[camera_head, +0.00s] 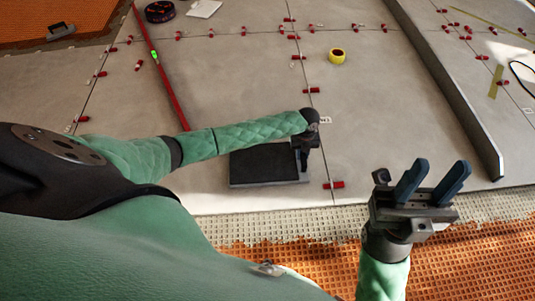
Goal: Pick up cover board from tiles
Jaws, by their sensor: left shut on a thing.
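The cover board (265,163) is a dark rectangular slab with a grey edge. It lies at the front edge of the grey tiles (255,75), or very close above them; I cannot tell which. My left gripper (303,168) points down at the board's right end and is shut on it; its fingertips are partly hidden. My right gripper (432,178) is open and empty, with two dark blue fingers pointing up, over the front right of the tiles.
Several red levelling clips (333,185) stand along the tile joints. A red level (160,66) with a green vial lies at left. A yellow tape roll (337,56) sits further back. A long grey bar (445,85) lies at right. Orange matting (300,245) borders the front.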

